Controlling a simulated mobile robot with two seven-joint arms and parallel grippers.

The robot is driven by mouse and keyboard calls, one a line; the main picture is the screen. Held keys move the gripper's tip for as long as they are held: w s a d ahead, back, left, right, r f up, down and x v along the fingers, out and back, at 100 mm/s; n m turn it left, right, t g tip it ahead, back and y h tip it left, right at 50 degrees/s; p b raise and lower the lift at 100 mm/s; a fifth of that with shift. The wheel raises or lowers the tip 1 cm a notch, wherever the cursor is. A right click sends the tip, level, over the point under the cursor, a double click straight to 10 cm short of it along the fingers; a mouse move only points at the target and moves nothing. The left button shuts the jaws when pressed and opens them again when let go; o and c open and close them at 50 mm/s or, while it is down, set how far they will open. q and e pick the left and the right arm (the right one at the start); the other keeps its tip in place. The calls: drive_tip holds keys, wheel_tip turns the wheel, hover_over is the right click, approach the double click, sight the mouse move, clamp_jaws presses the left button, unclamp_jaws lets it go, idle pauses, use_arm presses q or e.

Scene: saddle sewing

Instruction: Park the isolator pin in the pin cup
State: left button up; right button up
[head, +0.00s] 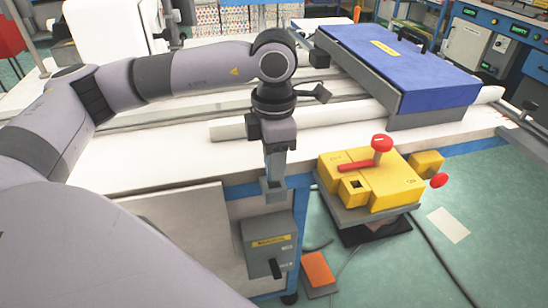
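A yellow box (366,186) stands on a grey plate at the right, below the bench edge. A red round knob on a stem (381,143) stands upright on its top, beside a red bar (357,166). A square dark opening (355,187) is at its front left. Another red knob (439,180) sticks out at the right side. I cannot tell which of these is the isolator pin or the pin cup. My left gripper (273,190) points down left of the yellow box, apart from it. Its fingers are seen edge-on, so their opening is unclear. My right gripper is out of view.
A grey labelled box (256,261) with a black handle hangs on the bench front below my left gripper. A blue-topped panel (400,60) lies on the white bench. An orange pedal (317,269) and cables lie on the green floor. Open floor is at the lower right.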

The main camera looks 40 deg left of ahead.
use_arm(q)
drive_tip(key=o, duration=0.5)
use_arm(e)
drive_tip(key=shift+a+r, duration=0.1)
use_arm(q)
wheel_tip(320, 180, up, 7)
drive_tip(key=shift+r, duration=0.1)
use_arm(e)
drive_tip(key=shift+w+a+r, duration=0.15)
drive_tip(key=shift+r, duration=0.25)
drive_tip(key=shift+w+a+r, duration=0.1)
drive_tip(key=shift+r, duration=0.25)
